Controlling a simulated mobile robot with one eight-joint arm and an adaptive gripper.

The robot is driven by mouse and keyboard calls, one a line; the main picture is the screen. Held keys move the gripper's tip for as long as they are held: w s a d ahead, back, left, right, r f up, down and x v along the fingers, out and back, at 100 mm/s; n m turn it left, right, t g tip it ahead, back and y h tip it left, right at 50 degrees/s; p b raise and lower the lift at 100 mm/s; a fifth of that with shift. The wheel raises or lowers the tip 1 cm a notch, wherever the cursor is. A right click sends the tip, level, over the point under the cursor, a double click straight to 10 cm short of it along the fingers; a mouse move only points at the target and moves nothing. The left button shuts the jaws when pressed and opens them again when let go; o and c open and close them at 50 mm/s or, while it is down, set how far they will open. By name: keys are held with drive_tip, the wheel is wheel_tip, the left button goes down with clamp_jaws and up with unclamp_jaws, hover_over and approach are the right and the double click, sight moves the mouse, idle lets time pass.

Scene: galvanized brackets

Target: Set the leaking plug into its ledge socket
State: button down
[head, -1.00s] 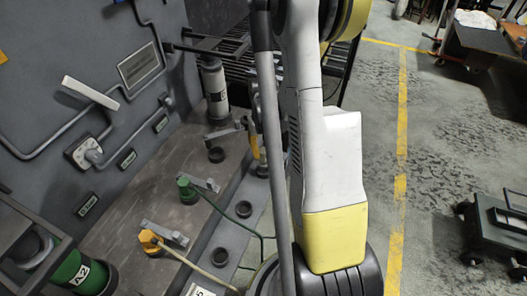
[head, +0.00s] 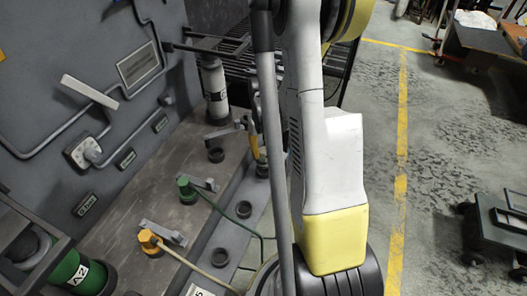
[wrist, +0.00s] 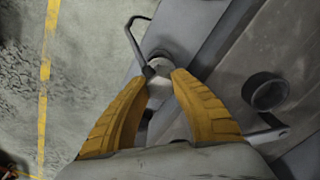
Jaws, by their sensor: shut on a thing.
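My gripper (wrist: 160,82) shows in the wrist view as two yellow fingers, shut on a small pale grey plug (wrist: 159,67) with a dark hose leading up and left. In the head view one yellow finger shows beside my arm, and most of the gripper is hidden. A round dark ledge socket (head: 262,170) sits below that finger on the lower grey ledge. In the wrist view a round grey rim lies just past the plug's end. I cannot tell whether the plug touches it or is inside.
Another dark ring (head: 216,155) lies on the upper surface; it also shows in the wrist view (wrist: 265,92). A bracket (head: 226,130), a green plug (head: 185,187) and a yellow plug (head: 149,240) with hoses are nearby. Open floor lies right.

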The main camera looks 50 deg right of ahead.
sight(263, 159)
drive_tip(key=shift+f, duration=0.15)
drive_tip(key=shift+f+b, duration=1.7)
drive_tip(key=shift+f, duration=0.1)
drive_tip(key=c, duration=1.1)
unclamp_jaws()
drive_tip(key=shift+c, duration=0.2)
wheel_tip(263, 159, up, 12)
drive_tip(key=shift+r, duration=0.1)
drive_tip(key=s+a+r+n+t, duration=0.1)
drive_tip(key=a+r+t, duration=0.1)
drive_tip(key=a, duration=0.6)
drive_tip(key=s+a+r+n+t, duration=0.2)
drive_tip(key=a+r, duration=0.3)
drive_tip(key=a, duration=0.4)
drive_tip(key=s+a+r+n+t, duration=0.2)
drive_tip(key=a+r+t, duration=0.1)
drive_tip(key=a, duration=0.5)
drive_tip(key=shift+s+a+r, duration=0.2)
drive_tip(key=shift+r, duration=0.05)
